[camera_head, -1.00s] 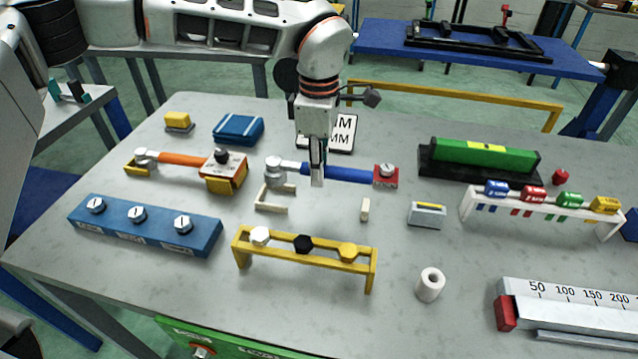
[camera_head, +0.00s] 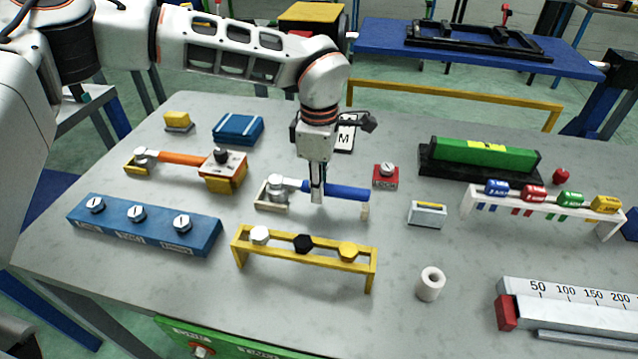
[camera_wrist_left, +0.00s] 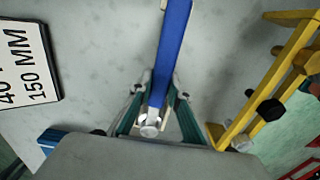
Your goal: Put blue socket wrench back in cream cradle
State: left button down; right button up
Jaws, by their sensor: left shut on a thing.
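The blue socket wrench (camera_head: 345,192) has a blue handle and a grey head, which lies at the cream cradle (camera_head: 273,207) on the left. The end of its handle is over the small cream post (camera_head: 365,211) on the right. My left gripper (camera_head: 317,198) is shut on the wrench near where the handle meets the shaft, pointing down. The left wrist view also shows the blue handle (camera_wrist_left: 172,50) between the green-sided fingers (camera_wrist_left: 154,118). Whether the wrench rests fully on the cradle is hard to tell. My right gripper is not in view.
A yellow rack (camera_head: 305,262) with several bolt heads stands in front of the cradle. An orange-handled wrench (camera_head: 180,158) lies to the left. A red block with a bolt (camera_head: 385,177) stands behind the handle end. A blue bolt block (camera_head: 145,226) is at front left.

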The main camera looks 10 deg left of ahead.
pick_arm(q)
jog(key=shift+f, duration=0.1)
jog(key=c, duration=1.9)
grip_release()
notch_tip(320, 180, up, 13)
jog(key=shift+s, duration=0.1)
